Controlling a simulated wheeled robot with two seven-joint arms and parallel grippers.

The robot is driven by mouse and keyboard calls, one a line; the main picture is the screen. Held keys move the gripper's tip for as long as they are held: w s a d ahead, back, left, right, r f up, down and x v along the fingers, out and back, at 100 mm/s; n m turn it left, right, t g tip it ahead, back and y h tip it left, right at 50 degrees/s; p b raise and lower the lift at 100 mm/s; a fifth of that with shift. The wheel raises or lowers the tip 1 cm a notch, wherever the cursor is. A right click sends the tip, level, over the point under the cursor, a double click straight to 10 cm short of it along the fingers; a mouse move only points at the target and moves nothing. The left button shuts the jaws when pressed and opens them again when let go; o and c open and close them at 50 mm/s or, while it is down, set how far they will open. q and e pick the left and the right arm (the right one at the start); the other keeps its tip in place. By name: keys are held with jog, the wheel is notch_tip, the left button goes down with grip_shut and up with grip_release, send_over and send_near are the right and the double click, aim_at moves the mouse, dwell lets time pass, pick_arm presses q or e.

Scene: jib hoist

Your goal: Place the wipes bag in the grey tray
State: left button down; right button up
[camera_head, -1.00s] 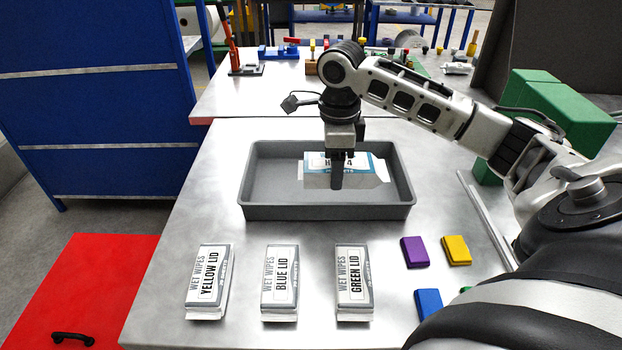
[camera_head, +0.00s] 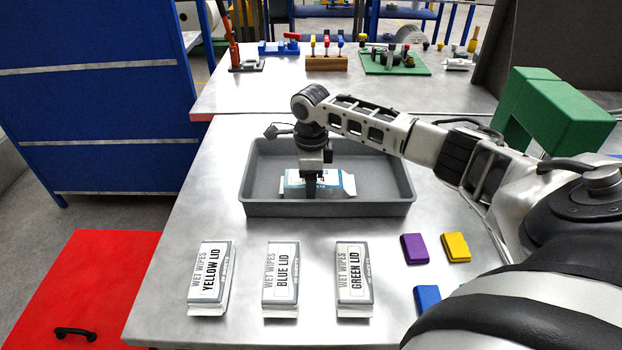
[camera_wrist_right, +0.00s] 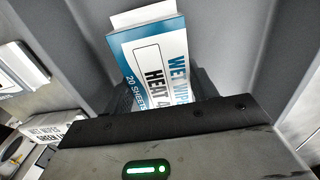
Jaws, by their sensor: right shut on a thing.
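The wipes bag (camera_head: 339,181) is white with a blue band and dark print. It lies flat inside the grey tray (camera_head: 330,211), low between its walls; whether it touches the floor I cannot tell. My right gripper (camera_head: 311,194) points down into the tray and is shut on the bag near its left part. In the right wrist view the bag (camera_wrist_right: 152,58) shows "WET WIPES" lettering, and its near end is hidden by the gripper body. My left gripper is not in view.
Wipes packs labelled yellow lid (camera_head: 211,278), blue lid (camera_head: 281,280) and green lid (camera_head: 355,273) stand in front of the tray. Purple (camera_head: 414,248), yellow (camera_head: 456,247) and blue (camera_head: 427,299) blocks lie to the right. A green bracket (camera_head: 560,115) stands behind my right arm.

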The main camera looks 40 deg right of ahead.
jog(key=shift+f, duration=0.1)
jog(key=o, duration=1)
notch_tip(320, 180, up, 12)
jog(key=shift+r, duration=0.15)
